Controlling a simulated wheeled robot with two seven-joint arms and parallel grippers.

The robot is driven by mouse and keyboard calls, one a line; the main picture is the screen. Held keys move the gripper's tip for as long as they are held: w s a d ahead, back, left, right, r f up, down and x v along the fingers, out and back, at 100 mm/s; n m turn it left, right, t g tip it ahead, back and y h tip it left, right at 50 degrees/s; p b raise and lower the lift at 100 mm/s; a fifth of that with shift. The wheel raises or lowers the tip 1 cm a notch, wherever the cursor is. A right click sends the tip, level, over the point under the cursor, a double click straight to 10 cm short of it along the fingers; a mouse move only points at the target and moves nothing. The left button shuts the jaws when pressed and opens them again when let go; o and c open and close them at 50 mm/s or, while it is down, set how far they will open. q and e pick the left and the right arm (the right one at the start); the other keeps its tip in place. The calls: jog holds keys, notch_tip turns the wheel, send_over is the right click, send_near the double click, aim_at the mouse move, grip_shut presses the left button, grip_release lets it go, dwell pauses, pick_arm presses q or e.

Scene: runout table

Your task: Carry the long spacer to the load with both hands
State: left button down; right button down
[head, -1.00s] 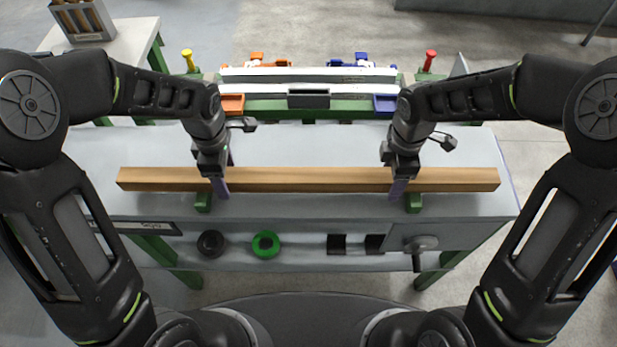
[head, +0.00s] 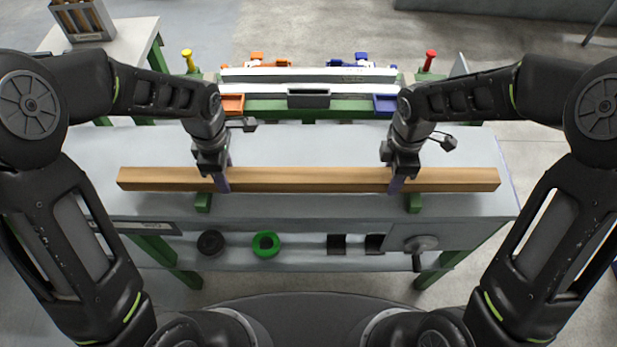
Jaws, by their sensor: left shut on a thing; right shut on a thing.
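The long spacer, a long brown wooden bar (head: 310,179), lies crosswise over two green supports (head: 203,202) (head: 414,203) near the front of the grey table. I cannot tell whether it touches them or is slightly raised. My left gripper (head: 222,183) is shut on the bar left of its middle. My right gripper (head: 396,184) is shut on it right of its middle. The bar looks level. At the back, a long white load (head: 310,75) lies along a green frame (head: 345,115), with a small grey block (head: 308,98) at its front.
Orange clamps (head: 233,103) and blue clamps (head: 385,103) flank the load. A yellow-topped post (head: 188,60) and a red-topped post (head: 429,60) stand at its ends. The grey tabletop (head: 310,147) between bar and frame is clear. A crank (head: 418,245) is at the front right.

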pick_arm(q)
jog(key=shift+w+r, duration=0.1)
jog(key=shift+r, duration=0.05)
pick_arm(e)
jog(key=shift+w+r, duration=0.1)
dwell(0.3)
